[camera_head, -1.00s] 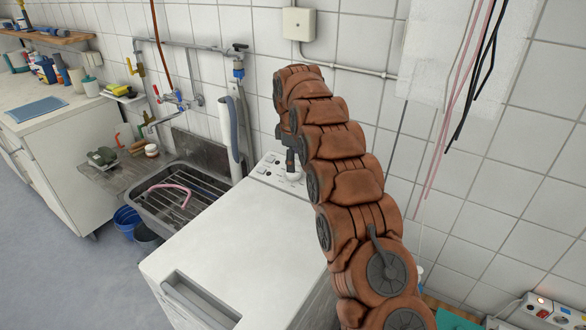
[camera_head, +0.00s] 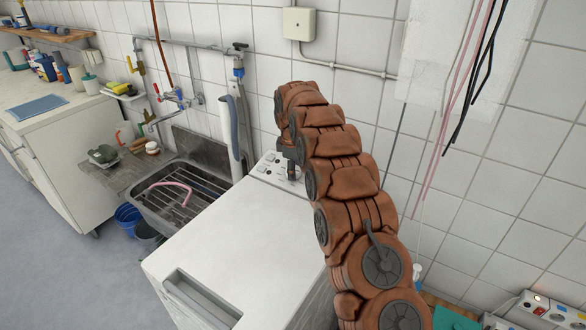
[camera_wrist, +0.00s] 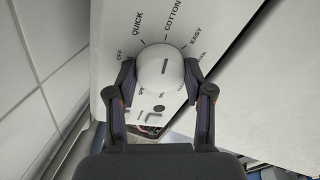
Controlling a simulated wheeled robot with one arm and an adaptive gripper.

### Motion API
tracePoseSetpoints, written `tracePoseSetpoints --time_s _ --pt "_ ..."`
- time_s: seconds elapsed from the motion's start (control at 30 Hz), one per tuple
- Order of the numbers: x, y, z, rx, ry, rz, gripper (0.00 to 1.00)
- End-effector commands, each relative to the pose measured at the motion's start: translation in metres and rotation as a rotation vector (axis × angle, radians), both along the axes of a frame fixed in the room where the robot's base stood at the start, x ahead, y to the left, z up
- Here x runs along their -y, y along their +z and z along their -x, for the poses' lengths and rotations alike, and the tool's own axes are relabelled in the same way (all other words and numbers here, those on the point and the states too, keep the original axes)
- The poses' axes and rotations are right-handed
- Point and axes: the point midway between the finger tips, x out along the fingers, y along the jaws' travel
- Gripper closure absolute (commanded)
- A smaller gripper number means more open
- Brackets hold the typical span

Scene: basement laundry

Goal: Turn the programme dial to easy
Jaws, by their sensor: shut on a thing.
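The programme dial (camera_wrist: 172,80) is a white round knob on the white control panel, with a short dark mark on its face. Labels around it read OFF, QUICK, COTTON and EASY; one more at the right is partly hidden. The mark points up the picture, roughly toward the COTTON tick. My gripper (camera_wrist: 160,86) has one dark finger on each side of the dial and is shut on it. In the head view my gripper (camera_head: 291,168) is at the panel at the back of the white washing machine (camera_head: 235,235), and the dial is mostly hidden.
A sink (camera_head: 180,195) with a rack and a pink hose stands left of the machine. A grey pipe cover (camera_head: 230,130) rises beside it. The tiled wall is close behind the panel. The machine's top is clear. A power strip (camera_head: 550,308) lies at the lower right.

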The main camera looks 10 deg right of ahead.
Motion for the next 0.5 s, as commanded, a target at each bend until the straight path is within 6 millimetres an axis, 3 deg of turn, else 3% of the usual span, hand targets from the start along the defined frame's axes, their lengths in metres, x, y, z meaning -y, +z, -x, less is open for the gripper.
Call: tracePoseSetpoints --time_s 0.2,0.5 --pt "0.0003 0.0002 -0.0002 0.001 0.000 0.000 0.82" --pt "0.0006 -0.0016 0.0001 0.008 -0.035 -0.007 0.83"
